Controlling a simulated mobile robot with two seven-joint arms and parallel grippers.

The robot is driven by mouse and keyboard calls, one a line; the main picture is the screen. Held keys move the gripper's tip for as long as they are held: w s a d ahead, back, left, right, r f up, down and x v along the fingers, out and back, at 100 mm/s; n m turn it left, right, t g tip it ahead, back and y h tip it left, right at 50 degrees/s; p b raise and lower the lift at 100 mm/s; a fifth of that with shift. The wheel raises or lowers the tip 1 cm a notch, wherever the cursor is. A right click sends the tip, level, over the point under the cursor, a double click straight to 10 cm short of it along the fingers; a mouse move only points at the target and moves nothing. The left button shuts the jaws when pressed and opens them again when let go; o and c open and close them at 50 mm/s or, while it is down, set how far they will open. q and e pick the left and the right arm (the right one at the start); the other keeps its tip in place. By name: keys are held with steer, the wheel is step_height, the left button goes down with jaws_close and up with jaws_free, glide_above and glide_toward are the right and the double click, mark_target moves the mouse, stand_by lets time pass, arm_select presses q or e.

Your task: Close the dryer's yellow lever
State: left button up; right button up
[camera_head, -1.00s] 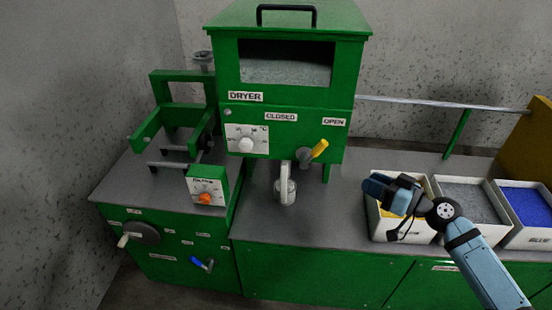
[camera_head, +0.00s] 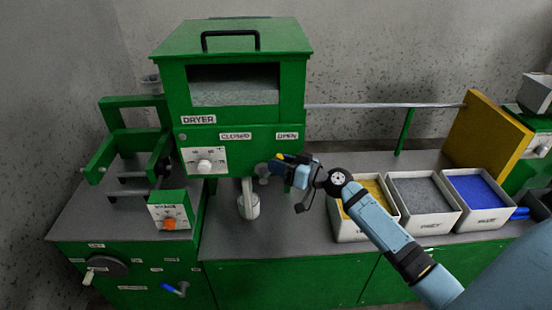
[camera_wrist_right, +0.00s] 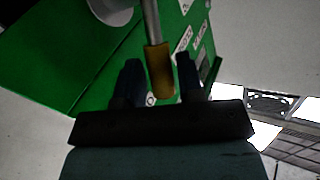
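The green dryer (camera_head: 235,80) stands on the grey counter, with CLOSED and OPEN labels on its front. The yellow lever (camera_wrist_right: 160,75) sits below the OPEN label; in the head view my right gripper mostly hides it, and only a bit of yellow (camera_head: 281,157) shows. My right gripper (camera_head: 284,168) is at the lever. In the right wrist view, its two dark fingers (camera_wrist_right: 158,68) are apart, with the yellow handle between them and a gap visible on each side. I cannot tell whether a finger touches it. My left gripper is not in view.
White bins of yellow (camera_head: 345,230), grey (camera_head: 424,226) and blue (camera_head: 487,222) material stand on the right. A green machine with an orange knob (camera_head: 169,224) is on the left. The counter front between jar and bins is clear.

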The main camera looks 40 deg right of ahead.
steer(key=shift+w+a, duration=0.3)
steer(key=shift+w, duration=0.15)
jaws_close()
